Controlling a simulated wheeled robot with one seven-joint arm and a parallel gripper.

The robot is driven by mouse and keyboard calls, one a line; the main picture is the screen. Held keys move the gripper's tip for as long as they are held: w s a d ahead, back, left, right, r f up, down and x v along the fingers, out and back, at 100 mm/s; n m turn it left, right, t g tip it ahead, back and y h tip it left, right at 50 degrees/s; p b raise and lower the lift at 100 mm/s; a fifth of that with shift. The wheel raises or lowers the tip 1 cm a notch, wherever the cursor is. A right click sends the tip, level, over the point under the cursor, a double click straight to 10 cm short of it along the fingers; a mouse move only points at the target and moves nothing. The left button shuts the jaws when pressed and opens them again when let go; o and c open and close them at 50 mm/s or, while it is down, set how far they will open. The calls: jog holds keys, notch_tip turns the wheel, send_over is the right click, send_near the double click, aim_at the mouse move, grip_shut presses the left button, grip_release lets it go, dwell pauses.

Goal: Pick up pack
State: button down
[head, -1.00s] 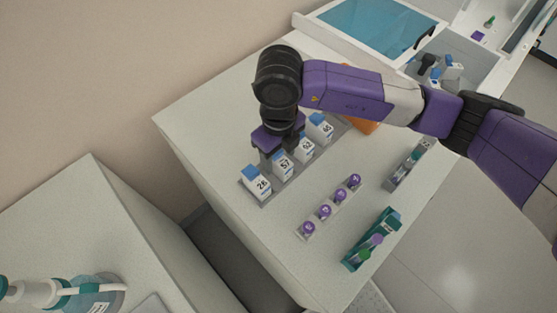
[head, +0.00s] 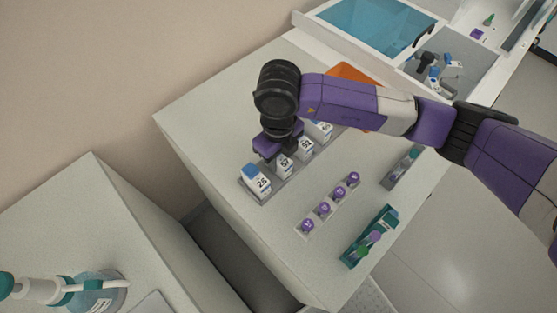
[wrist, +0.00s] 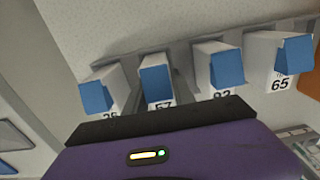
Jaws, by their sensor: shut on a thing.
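Several white packs with blue tops stand in a row in a grey rack (head: 266,196) on the pale bench. The pack numbered 26 (head: 257,181) is at the near end, and the pack numbered 57 (head: 284,167) is beside it. Two more packs stand farther along, one numbered 65 (wrist: 280,84) at the far end. My gripper (head: 274,157) points down over the row and is shut on the pack numbered 57, whose blue top (wrist: 157,84) shows between the fingers in the wrist view. That pack still appears to stand in its rack place. My wrist partly hides the farther packs.
A strip of purple-capped vials (head: 323,208) and a teal rack (head: 368,240) stand right of the packs. A grey rack (head: 402,167) and an orange container (head: 352,73) lie beyond, partly behind my arm. The bench between the rows is clear.

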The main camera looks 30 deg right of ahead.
jog(key=shift+r, duration=0.1)
notch_tip(320, 180, up, 27)
jog(key=b, duration=0.1)
dwell(0.9)
